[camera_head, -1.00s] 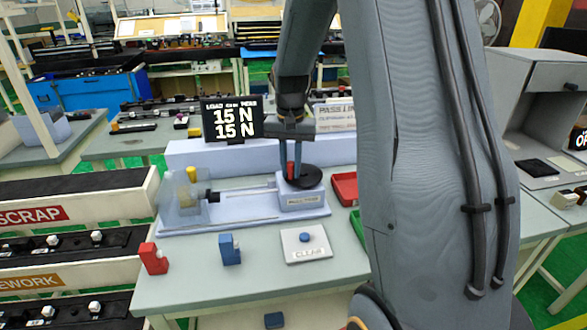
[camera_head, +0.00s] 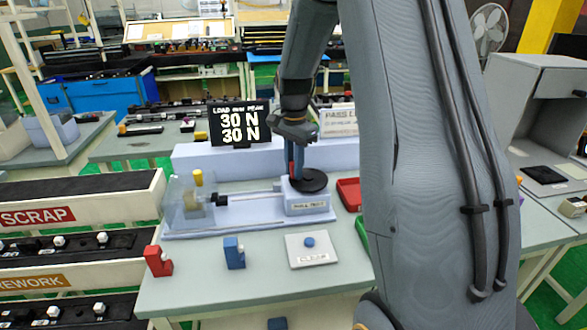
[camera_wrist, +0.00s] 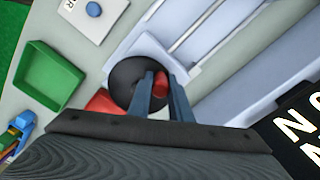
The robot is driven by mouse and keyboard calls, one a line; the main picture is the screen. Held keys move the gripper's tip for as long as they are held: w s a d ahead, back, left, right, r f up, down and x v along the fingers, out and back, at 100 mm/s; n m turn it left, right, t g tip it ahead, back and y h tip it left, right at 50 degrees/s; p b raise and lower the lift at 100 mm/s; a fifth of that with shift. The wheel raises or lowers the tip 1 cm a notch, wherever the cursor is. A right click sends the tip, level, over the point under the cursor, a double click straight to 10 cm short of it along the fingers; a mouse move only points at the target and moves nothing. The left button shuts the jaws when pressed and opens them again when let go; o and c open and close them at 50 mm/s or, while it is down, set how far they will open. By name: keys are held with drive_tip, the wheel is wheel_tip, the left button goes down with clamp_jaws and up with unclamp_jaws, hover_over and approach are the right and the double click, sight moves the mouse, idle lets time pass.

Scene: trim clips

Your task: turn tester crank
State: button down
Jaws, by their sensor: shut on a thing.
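The tester (camera_head: 250,217) is a pale blue bench rig with a clear guard and a yellow-topped clip fixture at its left end. Its crank is a black disc (camera_head: 312,181) with a red handle, on the block at the right end. The disc also shows in the wrist view (camera_wrist: 122,82), where the red handle (camera_wrist: 160,84) sits between the fingers. My gripper (camera_head: 294,168) points down over the disc, shut on the red handle; in the head view the fingers mostly hide it. The load display (camera_head: 238,124) reads 30 N on both lines.
A red clip stand (camera_head: 158,261), a blue stand (camera_head: 234,253) and a CLEAR button plate (camera_head: 308,250) stand in front of the tester. A red tray (camera_head: 348,192) and a green tray (camera_wrist: 54,78) lie close to the crank. SCRAP and REWORK racks are at left.

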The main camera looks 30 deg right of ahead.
drive_tip(key=shift+w+r, duration=0.1)
drive_tip(key=shift+w, duration=0.05)
drive_tip(key=c, duration=1.6)
unclamp_jaws()
drive_tip(key=shift+r+b, duration=1.15)
drive_tip(key=shift+r, duration=2.75)
drive_tip(key=s+a+f+n, duration=0.3)
drive_tip(key=s+a+n, duration=0.1)
drive_tip(key=s, duration=0.3)
drive_tip(key=s+a+f+n+t, duration=0.1)
drive_tip(key=s+a+f+n, duration=0.3)
drive_tip(key=s, duration=0.3)
drive_tip(key=s+a+f+n, duration=0.4)
drive_tip(key=s+n, duration=0.2)
drive_tip(key=s, duration=0.1)
drive_tip(key=shift+s+a+b, duration=0.1)
drive_tip(key=shift+a+b, duration=0.3)
